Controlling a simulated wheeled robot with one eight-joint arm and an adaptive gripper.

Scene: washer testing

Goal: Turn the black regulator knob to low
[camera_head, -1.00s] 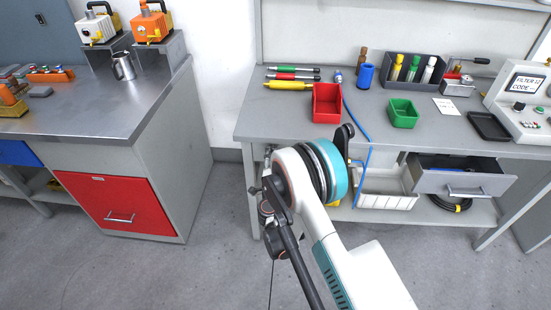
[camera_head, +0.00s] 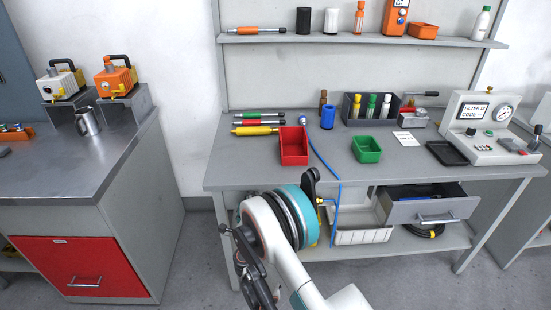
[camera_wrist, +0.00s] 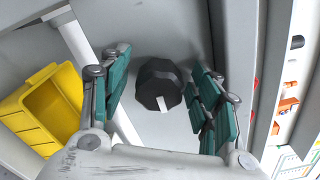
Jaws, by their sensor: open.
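In the wrist view, the black regulator knob (camera_wrist: 160,84) is a faceted dark knob on a pale grey surface. A white pointer mark on it runs toward the bottom of the picture. My gripper (camera_wrist: 158,90) is open, with one green-padded finger to the left of the knob and one to the right. Gaps show on both sides, so the fingers do not appear to touch it. No low marking is legible around the knob. In the head view, my arm hides the knob, and I cannot make out the fingers there.
A yellow bin (camera_wrist: 45,108) lies left of my fingers in the wrist view. In the head view, the grey workbench (camera_head: 235,175) carries a red bin (camera_head: 293,146), a green bin (camera_head: 367,150) and a test panel (camera_head: 480,135). An open drawer (camera_head: 425,208) juts out below it.

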